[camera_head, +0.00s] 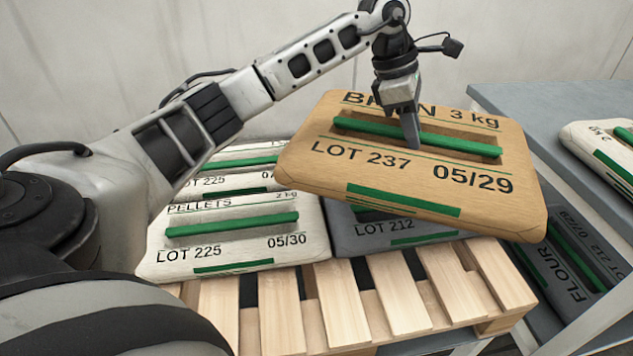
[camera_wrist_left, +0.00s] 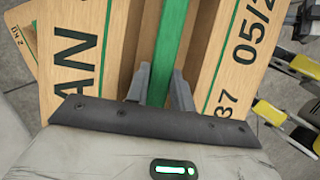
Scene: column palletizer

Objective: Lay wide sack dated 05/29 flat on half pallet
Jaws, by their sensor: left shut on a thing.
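The wide tan sack (camera_head: 400,185) reads BRAN 3 kg, LOT 237, 05/29. My left gripper (camera_head: 412,135) is shut on its green grip bar and holds it tilted in the air, its right side lower. The left wrist view shows the fingers (camera_wrist_left: 160,88) on both sides of the bar, with the tan sack (camera_wrist_left: 75,55) below. The wooden half pallet (camera_head: 345,305) lies below, bearing white sacks at its left and back and a grey LOT 212 sack (camera_head: 395,238) beside them. The tan sack hides part of the grey one. My right gripper is out of view.
A white PELLETS sack (camera_head: 240,235) dated 05/30 lies on the pallet's left. A grey-blue table (camera_head: 540,110) at the right bears a white sack (camera_head: 605,145). A grey FLOUR sack (camera_head: 575,265) lies lower, right of the pallet. The pallet's front slats are bare.

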